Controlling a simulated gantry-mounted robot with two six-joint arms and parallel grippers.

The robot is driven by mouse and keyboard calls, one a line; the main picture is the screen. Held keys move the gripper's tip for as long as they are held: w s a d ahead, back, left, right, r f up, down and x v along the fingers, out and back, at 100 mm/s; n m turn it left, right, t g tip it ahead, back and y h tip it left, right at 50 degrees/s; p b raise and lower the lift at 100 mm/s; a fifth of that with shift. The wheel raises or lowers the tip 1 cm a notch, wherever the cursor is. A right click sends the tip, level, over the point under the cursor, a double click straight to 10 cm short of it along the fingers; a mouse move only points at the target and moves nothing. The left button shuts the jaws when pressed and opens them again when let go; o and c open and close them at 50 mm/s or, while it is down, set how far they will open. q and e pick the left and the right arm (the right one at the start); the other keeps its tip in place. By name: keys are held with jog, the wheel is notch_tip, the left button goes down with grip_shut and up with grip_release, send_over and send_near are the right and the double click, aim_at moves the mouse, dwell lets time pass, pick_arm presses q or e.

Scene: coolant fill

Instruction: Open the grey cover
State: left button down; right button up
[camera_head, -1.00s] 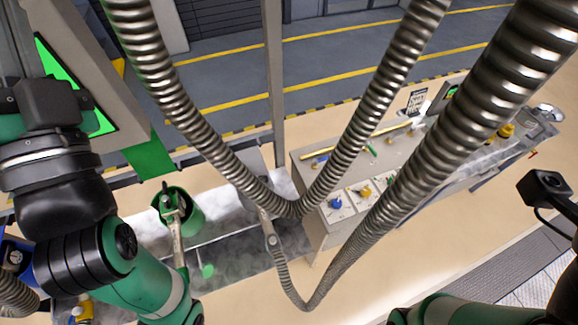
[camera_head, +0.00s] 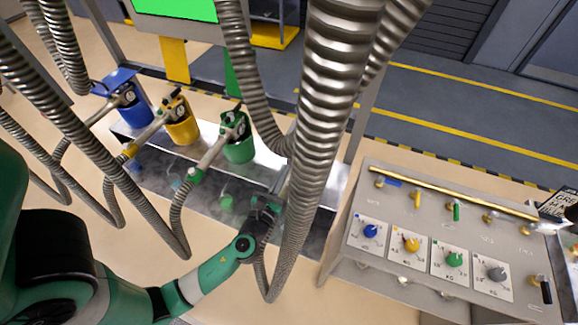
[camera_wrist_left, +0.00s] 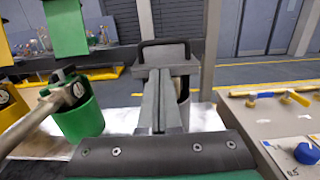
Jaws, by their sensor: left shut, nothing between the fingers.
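The grey cover (camera_wrist_left: 181,57) shows in the left wrist view as a flat grey plate with a black bar handle (camera_wrist_left: 165,43). It stands just beyond my left gripper (camera_wrist_left: 161,78), whose narrow grey fingers are shut and empty. The fingertips overlap the lower part of the cover in the picture; I cannot tell whether they touch it. Part of a grey container (camera_wrist_left: 184,86) shows behind the fingers. In the head view my left gripper (camera_head: 266,203) is beside thick metal hoses, which hide most of the grey station. My right gripper is not in view.
Blue (camera_head: 125,98), yellow (camera_head: 181,121) and green (camera_head: 238,138) containers stand in a row on the left. Thick hoses (camera_head: 330,90) hang across the middle. A grey control panel (camera_head: 400,207) with coloured knobs stands on the right.

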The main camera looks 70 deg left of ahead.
pick_arm(q)
jog(key=x, duration=0.8)
jog(key=shift+w+a, duration=0.2)
jog(key=shift+w, duration=0.05)
jog(key=shift+r, duration=0.15)
